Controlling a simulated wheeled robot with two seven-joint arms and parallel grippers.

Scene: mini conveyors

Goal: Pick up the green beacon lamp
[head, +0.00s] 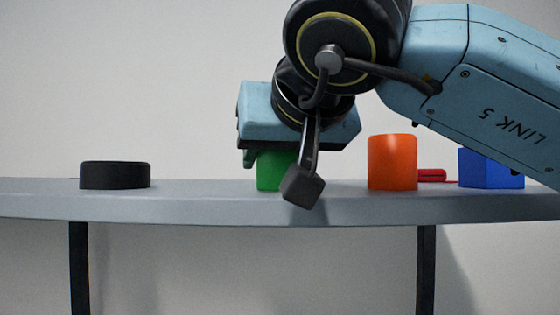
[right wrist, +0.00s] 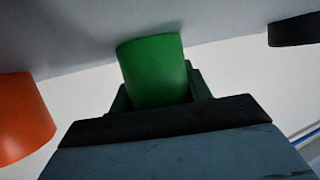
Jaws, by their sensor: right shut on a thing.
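The green beacon lamp (head: 272,176) stands on the grey shelf, partly hidden behind my right gripper and wrist in the head view. In the right wrist view the green lamp (right wrist: 155,68) is a plain green cylinder between the jaws. My right gripper (head: 270,158) points down over the lamp and is shut on it. In the right wrist view its jaws (right wrist: 160,92) sit at both sides of the lamp. The lamp's base seems to be at the shelf surface; any small gap cannot be told. My left gripper is not in view.
An orange cylinder (head: 392,162) stands close to the right of the lamp; it also shows in the right wrist view (right wrist: 22,120). Behind it are a small red thing (head: 431,175) and a blue block (head: 489,170). A black disc (head: 115,175) lies at left. The grey shelf (head: 200,192) is clear between disc and lamp.

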